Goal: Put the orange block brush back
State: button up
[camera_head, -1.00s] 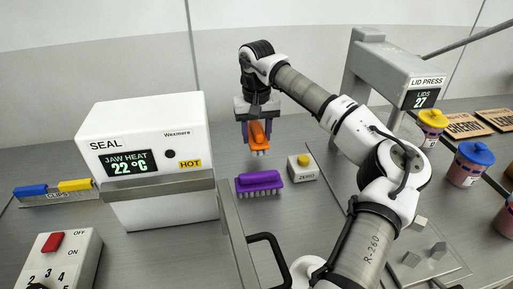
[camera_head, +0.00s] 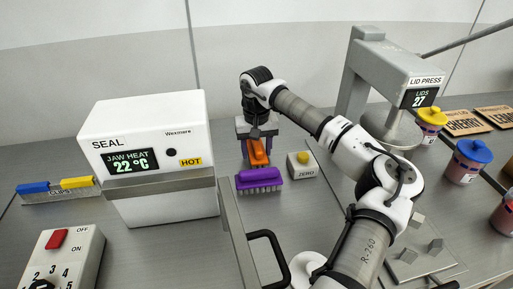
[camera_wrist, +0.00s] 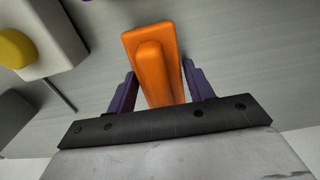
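The orange block brush (camera_head: 258,152) is between the fingers of my gripper (camera_head: 257,137), low over the counter. I cannot tell whether the orange bristles touch the counter.
A small white box with a yellow button (camera_head: 302,165), marked ZERO, stands right of the brushes; it also shows in the wrist view (camera_wrist: 45,38). The white SEAL machine (camera_head: 150,150) is at left, the lid press (camera_head: 385,75) at right. Jars (camera_head: 468,160) stand further right.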

aim_at(256, 142)
jog(key=shift+o, duration=1.4)
notch_tip(256, 142, up, 12)
jog(key=b, duration=0.2)
jog(key=shift+r, duration=0.25)
